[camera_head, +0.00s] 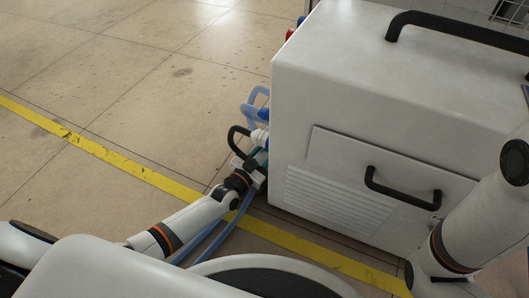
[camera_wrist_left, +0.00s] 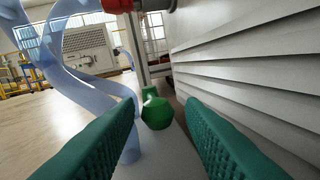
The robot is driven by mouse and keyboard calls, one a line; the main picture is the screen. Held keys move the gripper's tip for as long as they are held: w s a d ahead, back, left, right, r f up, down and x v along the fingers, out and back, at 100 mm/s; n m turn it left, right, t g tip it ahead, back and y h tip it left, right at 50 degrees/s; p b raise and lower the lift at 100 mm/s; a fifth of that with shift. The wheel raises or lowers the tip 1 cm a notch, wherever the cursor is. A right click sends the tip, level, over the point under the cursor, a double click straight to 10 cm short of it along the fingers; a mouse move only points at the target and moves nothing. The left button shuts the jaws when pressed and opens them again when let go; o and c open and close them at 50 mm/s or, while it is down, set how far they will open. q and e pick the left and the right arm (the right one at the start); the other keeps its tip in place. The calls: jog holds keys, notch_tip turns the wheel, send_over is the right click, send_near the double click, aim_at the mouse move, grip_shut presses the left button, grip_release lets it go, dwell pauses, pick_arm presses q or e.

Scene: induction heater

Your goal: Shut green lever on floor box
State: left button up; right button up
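The white floor box (camera_head: 390,90) stands on the right in the head view, with slatted vents on its side. The green lever (camera_wrist_left: 156,110) shows in the left wrist view, between and beyond my fingers, beside the box's slatted wall. The lever cannot be made out in the head view. My left gripper (camera_head: 258,154) is low at the box's left edge, next to the hoses. Its two green-padded fingers are spread apart in the wrist view, with a gap on each side of the lever. My right arm shows at the right, but its gripper is out of view.
Blue translucent hoses (camera_wrist_left: 85,65) run close on the left of the lever, and one passes under my left wrist. A red fitting (camera_wrist_left: 122,5) is above. The box has a black handle (camera_head: 402,192). Open floor with a yellow line (camera_head: 110,155) lies left.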

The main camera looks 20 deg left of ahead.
pick_arm(q)
jog(key=shift+o, duration=0.7)
jog(key=shift+s+a+p, duration=0.1)
jog(key=shift+s+p, duration=0.2)
jog(key=shift+s, duration=0.05)
jog(key=p+v, duration=0.5)
jog(key=v, duration=0.5)
jog(key=shift+s+r+p, duration=0.15)
jog(key=shift+s+p, duration=0.05)
jog(key=shift+p, duration=0.2)
jog(key=shift+s+a, duration=0.15)
jog(key=shift+s, duration=0.3)
